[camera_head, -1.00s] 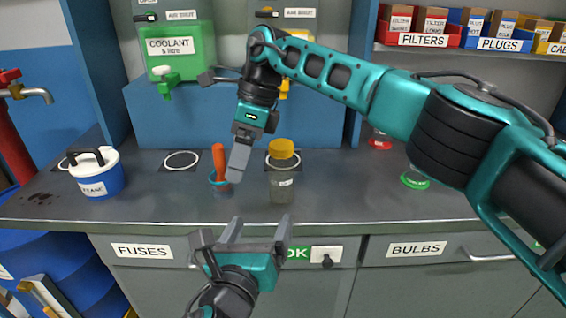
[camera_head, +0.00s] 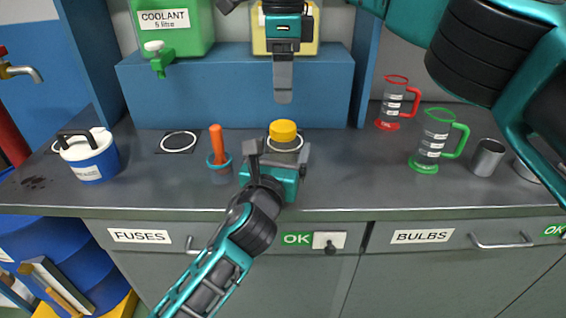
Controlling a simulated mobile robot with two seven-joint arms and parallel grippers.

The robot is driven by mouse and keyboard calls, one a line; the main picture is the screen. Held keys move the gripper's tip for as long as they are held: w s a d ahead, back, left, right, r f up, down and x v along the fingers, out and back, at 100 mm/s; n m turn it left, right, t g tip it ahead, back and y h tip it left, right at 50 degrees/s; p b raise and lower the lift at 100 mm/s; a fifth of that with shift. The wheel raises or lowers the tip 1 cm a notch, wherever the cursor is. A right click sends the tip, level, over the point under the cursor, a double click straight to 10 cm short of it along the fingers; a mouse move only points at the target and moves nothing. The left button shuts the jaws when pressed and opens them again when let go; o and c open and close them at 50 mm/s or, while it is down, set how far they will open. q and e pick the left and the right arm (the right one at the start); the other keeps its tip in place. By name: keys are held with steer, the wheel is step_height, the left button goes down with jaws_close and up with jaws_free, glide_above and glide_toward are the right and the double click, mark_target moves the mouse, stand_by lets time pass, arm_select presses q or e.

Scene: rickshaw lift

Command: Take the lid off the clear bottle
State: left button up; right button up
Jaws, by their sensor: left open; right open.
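The clear bottle (camera_head: 285,145) stands upright on the grey bench, with its yellow lid (camera_head: 283,131) on top. My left gripper (camera_head: 278,151) is open in front of the bottle, one finger on each side of its body in the picture. It hides the lower bottle, and I cannot tell whether the fingers touch it. My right gripper (camera_head: 283,95) is open and points down above the lid, apart from it in the picture. It is seen edge-on, so one finger hides the other.
A blue cup with an orange-handled tool (camera_head: 217,150) stands close left of the bottle. A white-and-blue can (camera_head: 89,160) is farther left. Red (camera_head: 393,105) and green (camera_head: 433,145) jugs and a metal cup (camera_head: 486,158) stand right. A blue raised shelf (camera_head: 220,95) is behind.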

arm_select(q)
steer(key=shift+x, duration=1.25)
